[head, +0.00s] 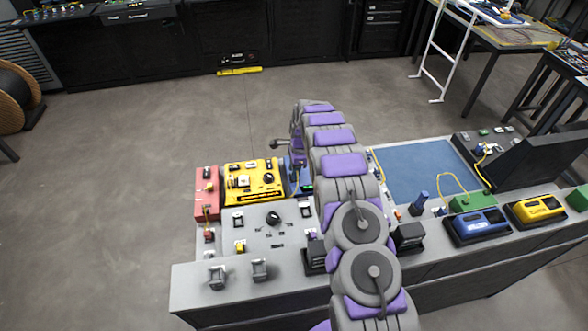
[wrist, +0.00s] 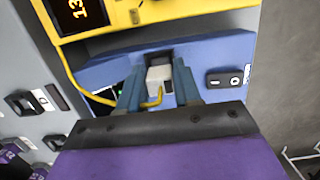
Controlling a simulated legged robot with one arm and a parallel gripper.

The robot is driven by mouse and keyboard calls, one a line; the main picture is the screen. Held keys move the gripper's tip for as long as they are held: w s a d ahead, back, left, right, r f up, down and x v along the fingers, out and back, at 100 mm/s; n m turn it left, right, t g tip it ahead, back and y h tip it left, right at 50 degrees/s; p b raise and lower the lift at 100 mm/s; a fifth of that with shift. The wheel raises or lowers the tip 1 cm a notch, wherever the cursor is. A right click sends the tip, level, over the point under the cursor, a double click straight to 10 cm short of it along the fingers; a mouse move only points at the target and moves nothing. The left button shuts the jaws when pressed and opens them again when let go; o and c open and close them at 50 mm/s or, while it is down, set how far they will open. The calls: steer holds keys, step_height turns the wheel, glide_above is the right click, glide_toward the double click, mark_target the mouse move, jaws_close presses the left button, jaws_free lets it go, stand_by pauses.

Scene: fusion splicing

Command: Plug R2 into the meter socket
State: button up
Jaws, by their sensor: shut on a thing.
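In the wrist view my gripper (wrist: 157,80) is shut on a pale grey plug (wrist: 160,74) with a yellow cable. The plug is at a dark recess in the face of a blue box (wrist: 215,58). I cannot tell how deep the plug sits in it. No label naming R2 or the meter socket is readable. In the head view the blue box (head: 298,178) is partly hidden by my arm, and the gripper's fingers and the plug are hidden.
A yellow unit (head: 252,183) with a lit display stands next to the blue box; it also shows in the wrist view (wrist: 110,15). A grey panel (head: 265,228) with switches and a red block (head: 207,193) are at the left. A blue mat (head: 425,170) lies right of my arm.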

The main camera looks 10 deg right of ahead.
steer(key=shift+a, duration=0.2)
steer(key=shift+f, duration=0.6)
steer(key=o, duration=1.1)
steer(key=shift+d, duration=0.15)
steer(key=shift+r, duration=0.1)
step_height(320, 180, up, 17)
steer(key=d+p, duration=0.1)
steer(key=d, duration=0.1)
steer(key=shift+d+p, duration=0.3)
steer(key=shift+p, duration=0.1)
